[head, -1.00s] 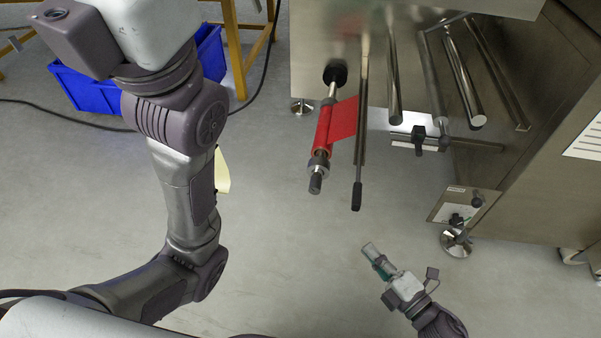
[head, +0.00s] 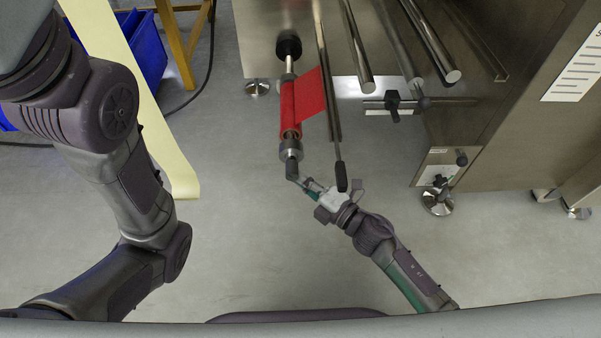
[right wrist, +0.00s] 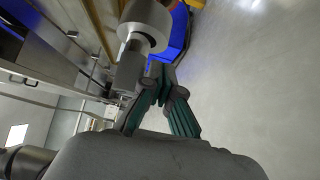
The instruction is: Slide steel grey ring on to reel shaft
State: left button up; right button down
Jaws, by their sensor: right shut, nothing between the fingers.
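The reel shaft (head: 289,64) sticks out from the machine and carries a red film roll (head: 289,105). The steel grey ring (head: 291,148) sits around the shaft, on the near side of the red roll. The shaft's dark end (head: 292,169) shows beyond it. In the right wrist view the ring (right wrist: 146,25) is large at the top, with the shaft end (right wrist: 129,70) below it. My right gripper (head: 308,184) is shut and empty, beside the shaft end; its fingertips (right wrist: 163,72) show close to it. Whether they touch is unclear. My left gripper is out of view.
A thin rod with a black handle (head: 340,176) hangs just right of the shaft, close to my right gripper. Several steel rollers and the machine body (head: 500,130) lie to the right. A pale yellow strip (head: 160,140) and blue bin (head: 148,50) are left. Floor is clear between.

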aim_at(300, 158)
jog(key=shift+w, duration=1.15)
jog(key=w, duration=0.4)
jog(key=shift+w+b, duration=0.25)
jog(key=shift+b, duration=0.05)
jog(key=shift+w+d, duration=0.1)
jog(key=shift+w, duration=0.15)
